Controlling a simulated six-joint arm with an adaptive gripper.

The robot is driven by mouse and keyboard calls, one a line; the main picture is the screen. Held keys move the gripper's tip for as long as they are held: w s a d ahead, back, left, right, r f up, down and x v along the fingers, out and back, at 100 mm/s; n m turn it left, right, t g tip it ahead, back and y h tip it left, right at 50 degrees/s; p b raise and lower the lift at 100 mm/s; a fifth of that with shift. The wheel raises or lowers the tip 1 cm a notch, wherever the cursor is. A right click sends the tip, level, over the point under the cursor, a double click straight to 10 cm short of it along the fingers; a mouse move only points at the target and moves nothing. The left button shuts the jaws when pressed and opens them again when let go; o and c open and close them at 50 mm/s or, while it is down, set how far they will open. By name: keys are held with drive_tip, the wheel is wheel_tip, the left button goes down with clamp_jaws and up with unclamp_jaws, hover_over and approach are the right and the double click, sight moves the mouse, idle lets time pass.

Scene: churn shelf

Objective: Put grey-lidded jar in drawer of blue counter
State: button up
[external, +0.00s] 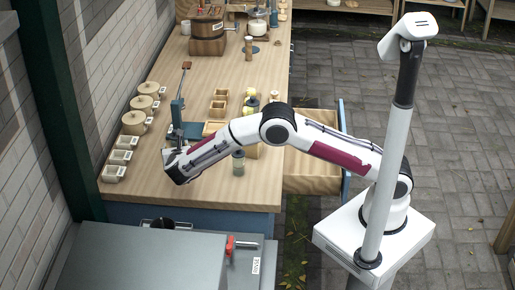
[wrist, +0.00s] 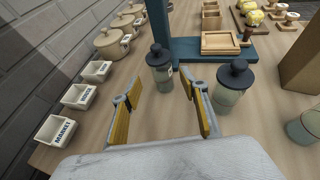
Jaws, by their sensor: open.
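Two jars with dark grey lids stand upright on the counter in the wrist view: one (wrist: 159,66) just ahead of the gap between my fingertips, the other (wrist: 233,88) right of my right finger. My gripper (wrist: 164,80) is open and empty, its fingers spread with yellowish pads. In the external view my arm mostly hides the gripper. A grey-lidded jar (external: 238,164) stands beside my forearm there; I cannot tell which one it is. The blue counter (external: 205,219) has a wooden top. Its wooden drawer (external: 312,185) is pulled open on the right side, partly behind my arm.
White labelled boxes (external: 118,157) and lidded pots (external: 135,122) line the left edge. A blue stand (wrist: 205,50) is close behind the jars, with a wooden tray (wrist: 227,42). A pale jar (wrist: 305,127) is cut off at right. A grey cabinet (external: 140,262) stands in front.

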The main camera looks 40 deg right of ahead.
drive_tip(key=w+d+r+n+t+y, duration=0.1)
drive_tip(key=w+d+r+n+y, duration=0.3)
drive_tip(key=r, duration=0.6)
drive_tip(key=w+r+n+t+y, duration=0.1)
drive_tip(key=r+n+t+y, duration=0.1)
drive_tip(key=r+n, duration=0.6)
drive_tip(key=s+d+r+n+g+y, duration=0.1)
drive_tip(key=s+d+r+n+y, duration=0.1)
drive_tip(key=s+d+r+n, duration=0.25)
drive_tip(key=s+d+r+n+y, duration=0.2)
drive_tip(key=s+r+n+y, duration=0.1)
drive_tip(key=r+n, duration=0.35)
drive_tip(key=s+d+f+n+g+h, duration=0.1)
drive_tip(key=s+d+f+n, duration=0.3)
drive_tip(key=s, duration=0.9)
drive_tip(key=s+d+f+n+g+h, duration=0.2)
drive_tip(key=s+d+f+n+g, duration=0.2)
drive_tip(key=s+d+n, duration=0.4)
drive_tip(key=s+d+f+n+g+h, duration=0.1)
drive_tip(key=s+d+f+n+g, duration=0.2)
drive_tip(key=s+d, duration=0.9)
drive_tip(key=s+f+n, duration=0.2)
drive_tip(key=s+n, duration=0.1)
drive_tip(key=s, duration=0.4)
drive_tip(key=shift+s+d+n, duration=0.3)
drive_tip(key=shift+s, duration=0.05)
drive_tip(key=shift+c, duration=1)
drive_tip(key=shift+w, duration=0.1)
